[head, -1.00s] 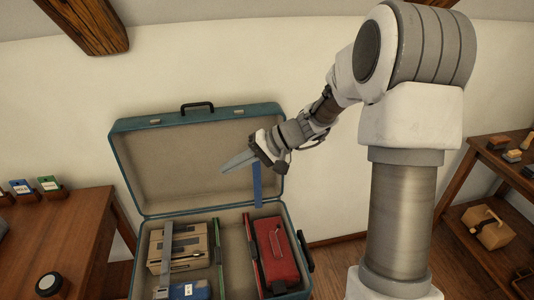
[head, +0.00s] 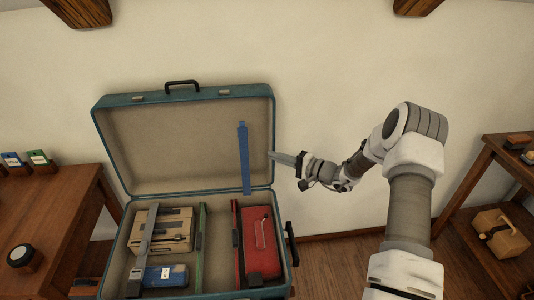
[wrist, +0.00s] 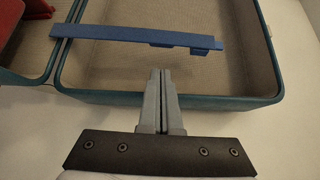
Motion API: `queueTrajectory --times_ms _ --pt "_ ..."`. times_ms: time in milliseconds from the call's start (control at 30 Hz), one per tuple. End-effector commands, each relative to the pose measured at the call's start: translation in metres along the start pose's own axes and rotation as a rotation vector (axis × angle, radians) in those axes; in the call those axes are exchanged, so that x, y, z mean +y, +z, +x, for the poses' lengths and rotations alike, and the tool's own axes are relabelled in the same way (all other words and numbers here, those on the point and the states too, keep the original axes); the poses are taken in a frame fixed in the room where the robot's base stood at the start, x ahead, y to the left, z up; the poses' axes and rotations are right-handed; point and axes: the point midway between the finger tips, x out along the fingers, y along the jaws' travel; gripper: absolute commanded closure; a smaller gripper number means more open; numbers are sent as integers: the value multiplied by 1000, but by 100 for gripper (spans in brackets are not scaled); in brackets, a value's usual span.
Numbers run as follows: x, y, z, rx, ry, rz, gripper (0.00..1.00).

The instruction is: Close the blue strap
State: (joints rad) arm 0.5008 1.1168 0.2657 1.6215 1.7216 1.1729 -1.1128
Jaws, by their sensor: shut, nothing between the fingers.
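The blue strap (head: 243,160) stands upright against the inside of the open suitcase lid (head: 180,101), toward its right side. Its lower end is at the hinge side, above the compartment with the red case. In the wrist view the strap (wrist: 140,35) runs across the lid's interior, with small blocks near its free end. My gripper (head: 271,154) is shut and empty, at the lid's right edge and to the right of the strap. In the wrist view my gripper's fingers (wrist: 160,72) are together, pointing toward the strap and apart from it in the picture.
The suitcase base holds a red case (head: 262,240), a beige box (head: 163,232) and a blue box (head: 165,276). A green divider strip (head: 201,245) stands between them. A wooden table (head: 60,220) is left; a shelf (head: 480,200) is right.

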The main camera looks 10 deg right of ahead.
Motion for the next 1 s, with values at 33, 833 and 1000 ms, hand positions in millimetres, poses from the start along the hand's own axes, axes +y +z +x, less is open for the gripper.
queueTrajectory --times_ms 33,833,1000 --pt "0 2 9 -5 0 -1 100" --pt "0 1 92 -3 2 0 100" --pt "0 1 92 -3 2 0 100"
